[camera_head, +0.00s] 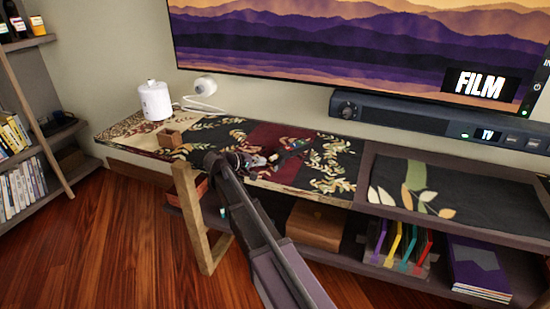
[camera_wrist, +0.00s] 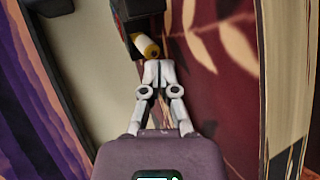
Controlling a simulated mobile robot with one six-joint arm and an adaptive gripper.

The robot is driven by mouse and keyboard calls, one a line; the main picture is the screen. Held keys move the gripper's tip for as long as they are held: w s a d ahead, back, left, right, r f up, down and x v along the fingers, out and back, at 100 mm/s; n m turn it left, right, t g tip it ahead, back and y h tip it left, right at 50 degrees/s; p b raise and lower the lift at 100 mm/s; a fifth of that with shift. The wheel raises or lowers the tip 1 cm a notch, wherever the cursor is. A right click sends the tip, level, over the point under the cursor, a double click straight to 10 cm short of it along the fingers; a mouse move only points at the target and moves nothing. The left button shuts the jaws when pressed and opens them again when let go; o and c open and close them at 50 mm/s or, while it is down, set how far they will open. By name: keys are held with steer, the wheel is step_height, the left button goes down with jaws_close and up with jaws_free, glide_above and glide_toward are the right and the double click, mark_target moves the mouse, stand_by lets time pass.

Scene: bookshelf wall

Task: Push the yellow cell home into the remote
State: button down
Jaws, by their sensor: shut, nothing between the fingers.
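The yellow cell (camera_wrist: 147,46) shows in the wrist view at the lower end of a dark object that looks like the remote (camera_wrist: 138,17). The cell's yellow and pale end sticks out; its other end is hidden. In the head view the dark remote (camera_head: 292,146) lies on the patterned runner, too small to make out the cell. My gripper (camera_wrist: 158,64) is shut and empty, its white fingertips right beside the cell's exposed end; I cannot tell whether they touch. In the head view my gripper (camera_head: 262,160) is low over the runner, left of the remote.
A small wooden box (camera_head: 171,139) and a white cylindrical device (camera_head: 155,101) stand on the left of the console. A soundbar (camera_head: 430,125) and screen (camera_head: 360,50) are behind. The runner right of the remote is clear.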

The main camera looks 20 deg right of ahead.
mark_target(269, 159)
steer(key=shift+w+d, duration=0.35)
steer(key=shift+d, duration=0.45)
steer(key=shift+w+d, duration=0.3)
steer(key=shift+d, duration=0.45)
stand_by(0.9)
steer(key=shift+a, duration=0.1)
steer(key=shift+s+a, duration=0.4)
steer(key=shift+a, duration=0.5)
steer(key=shift+s+a, duration=0.35)
steer(key=shift+a, duration=0.5)
steer(key=shift+d, duration=0.1)
